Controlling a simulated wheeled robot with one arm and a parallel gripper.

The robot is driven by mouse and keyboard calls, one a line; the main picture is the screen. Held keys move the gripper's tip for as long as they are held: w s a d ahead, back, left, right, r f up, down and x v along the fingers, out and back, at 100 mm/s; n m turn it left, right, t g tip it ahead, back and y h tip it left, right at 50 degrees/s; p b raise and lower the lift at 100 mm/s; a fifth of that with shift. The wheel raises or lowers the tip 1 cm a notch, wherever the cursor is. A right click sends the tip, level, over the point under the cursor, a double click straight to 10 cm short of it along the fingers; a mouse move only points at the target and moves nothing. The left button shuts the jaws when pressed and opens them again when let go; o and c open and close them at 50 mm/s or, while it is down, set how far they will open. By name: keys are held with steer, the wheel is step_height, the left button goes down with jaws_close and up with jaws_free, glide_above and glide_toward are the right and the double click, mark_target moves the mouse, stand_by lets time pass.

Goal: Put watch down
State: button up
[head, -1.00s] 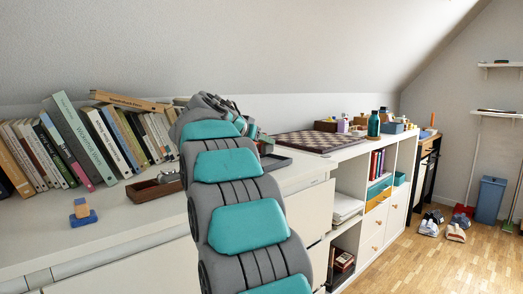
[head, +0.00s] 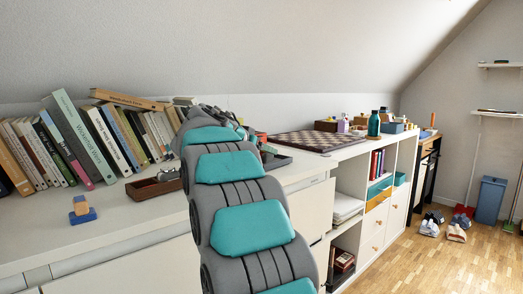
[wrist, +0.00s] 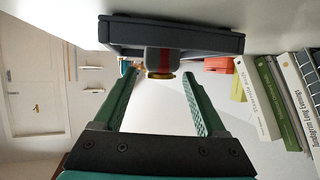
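My gripper (wrist: 159,73) is open in the wrist view, with its two green fingers spread apart. What looks like the watch (wrist: 161,60), with a grey and red band and a round gold part, shows between and just beyond the fingertips. Gaps show between it and both fingers. It is at the edge of a dark grey tray (wrist: 120,33); whether it rests fully on the tray I cannot tell. In the head view the dark tray (head: 277,162) shows right of my arm. My arm hides the watch and most of my gripper there.
A leaning row of books (head: 90,140) stands at the left. A brown tray (head: 143,190) and a small blue and orange block toy (head: 82,215) lie in front. A chessboard (head: 305,142) and a teal bottle (head: 374,124) are further right.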

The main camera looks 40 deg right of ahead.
steer(key=shift+o, duration=0.4)
steer(key=shift+r+p, duration=0.2)
steer(key=shift+p, duration=0.1)
steer(key=v, duration=1.2)
steer(key=shift+b, duration=0.3)
steer(key=shift+f, duration=0.1)
